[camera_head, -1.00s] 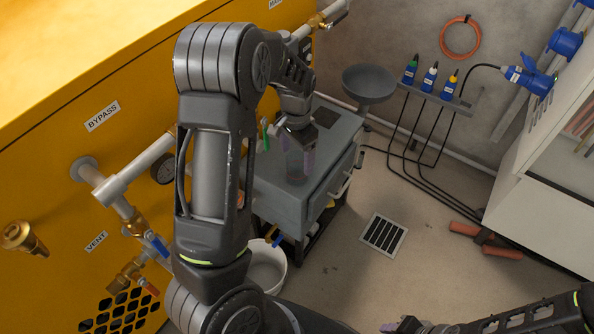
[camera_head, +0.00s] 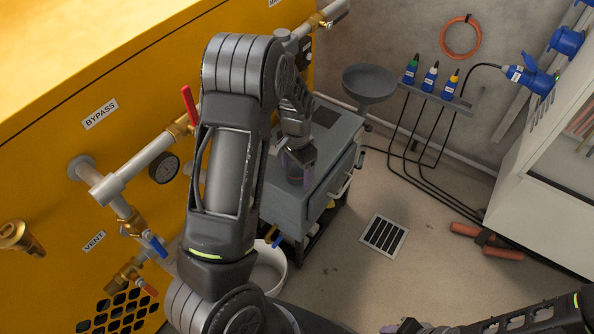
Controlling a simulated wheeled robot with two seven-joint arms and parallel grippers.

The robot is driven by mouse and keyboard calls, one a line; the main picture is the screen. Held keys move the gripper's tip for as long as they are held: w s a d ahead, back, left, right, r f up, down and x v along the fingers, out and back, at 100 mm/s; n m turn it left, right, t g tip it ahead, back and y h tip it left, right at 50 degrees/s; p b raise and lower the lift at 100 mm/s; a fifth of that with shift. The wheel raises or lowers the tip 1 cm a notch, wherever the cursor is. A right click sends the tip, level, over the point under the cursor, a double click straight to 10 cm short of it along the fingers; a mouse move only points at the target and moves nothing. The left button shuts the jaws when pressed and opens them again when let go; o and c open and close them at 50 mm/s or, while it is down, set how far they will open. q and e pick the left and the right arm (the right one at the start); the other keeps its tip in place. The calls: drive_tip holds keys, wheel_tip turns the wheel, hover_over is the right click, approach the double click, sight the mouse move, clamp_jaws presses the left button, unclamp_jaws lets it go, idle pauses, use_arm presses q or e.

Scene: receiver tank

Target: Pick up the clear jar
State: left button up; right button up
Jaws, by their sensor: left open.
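The clear jar (camera_head: 295,179) stands on the grey top of the tool cart (camera_head: 285,207), and only its dark lower part shows. My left gripper (camera_head: 298,165) is open and comes down over the jar from above, with a finger on either side of it. The gripper hides the jar's upper part, and I cannot tell whether the fingers touch it. My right gripper (camera_head: 402,326) shows only in part at the bottom edge, and its jaws are not clear.
The yellow tank housing (camera_head: 60,150) with pipes, a red-handled valve (camera_head: 189,105) and a gauge (camera_head: 163,168) is at left. The floor around the drain grate (camera_head: 384,235) is mostly clear.

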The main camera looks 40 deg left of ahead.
idle(0.5)
use_arm(q)
drive_tip(key=c, duration=1.5)
